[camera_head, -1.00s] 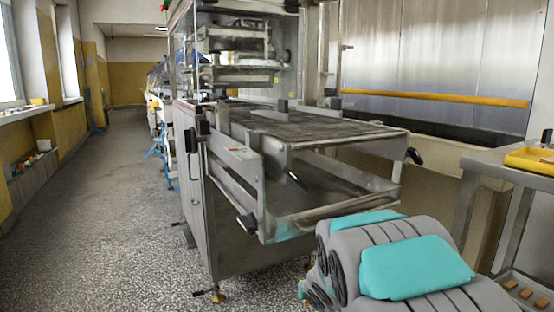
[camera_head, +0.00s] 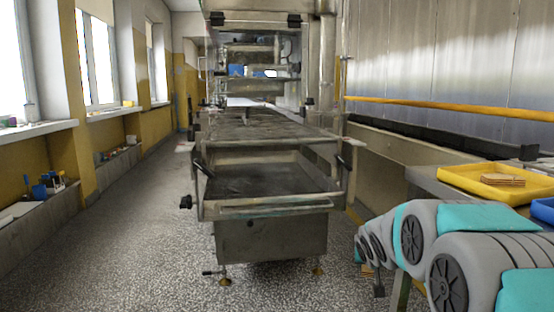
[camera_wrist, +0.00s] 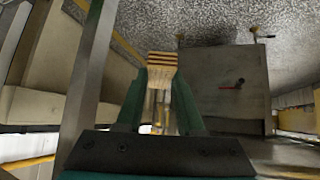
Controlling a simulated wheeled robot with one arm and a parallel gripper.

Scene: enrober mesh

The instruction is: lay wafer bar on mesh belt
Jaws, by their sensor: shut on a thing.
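The wafer bar (camera_wrist: 161,66) is a layered tan block in the wrist view. My gripper (camera_wrist: 161,80) is shut on it, with one green finger on each side. In the head view the gripper is mostly hidden by my grey and teal arm at lower right. The mesh belt (camera_head: 262,132) is the dark, flat upper surface of the steel machine, straight ahead in the head view. The wafer bar is well apart from the belt, low and to the right of the machine's near end.
Below the belt is a lower steel tray (camera_head: 265,181) with a front rail and side handles. At right, a table carries a yellow tray (camera_head: 470,181) with wafers (camera_head: 497,180) and a blue tray (camera_head: 543,212). Speckled floor (camera_head: 130,240) is free at left.

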